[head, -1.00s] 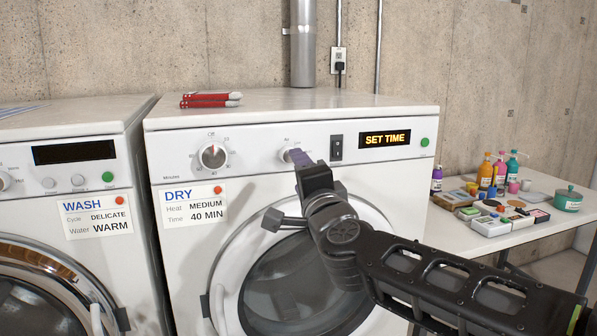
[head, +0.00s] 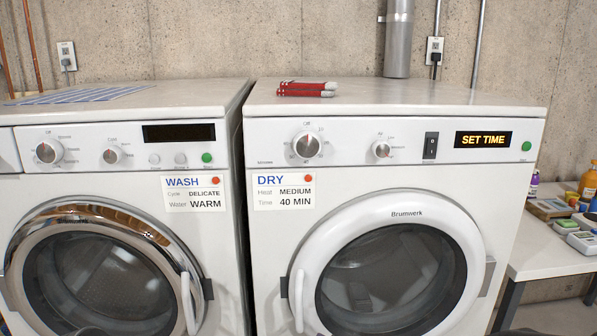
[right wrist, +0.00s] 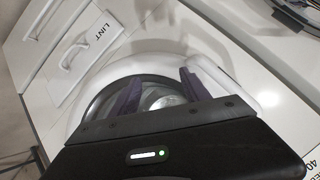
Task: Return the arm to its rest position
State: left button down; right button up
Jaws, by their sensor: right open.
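My right gripper (right wrist: 160,92) shows in the right wrist view with its two purple fingers apart and nothing between them. Behind the fingers is the round door of the dryer, which I see upside down and tilted in that view. In the head view the dryer (head: 400,110) stands clear, with no gripper at its panel. Its timer knob (head: 306,145), smaller heat knob (head: 381,149) and black rocker switch (head: 430,146) are all uncovered. The display (head: 483,140) reads SET TIME. My left gripper is in neither view.
The washer (head: 120,260) stands left of the dryer with a narrow gap between. Red-handled tools (head: 306,89) lie on the dryer top. A table (head: 545,250) with bottles and boxes is at the right. A LINT panel (right wrist: 84,47) shows in the right wrist view.

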pick_arm(q)
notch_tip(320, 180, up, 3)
jog(key=p, duration=0.3)
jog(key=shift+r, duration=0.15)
pick_arm(e)
jog(key=s+f+n+g, duration=0.1)
jog(key=s+f+g, duration=0.4)
jog(key=s+f, duration=0.8)
jog(key=s+a+f+n+g, duration=0.1)
jog(key=s+f+g, duration=0.4)
jog(key=s+f, duration=0.8)
jog(key=s, duration=0.4)
jog(key=shift+s+y, duration=0.2)
jog(key=shift+y, duration=0.1)
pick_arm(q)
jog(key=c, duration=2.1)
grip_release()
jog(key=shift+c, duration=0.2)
pick_arm(e)
jog(key=shift+w, duration=0.1)
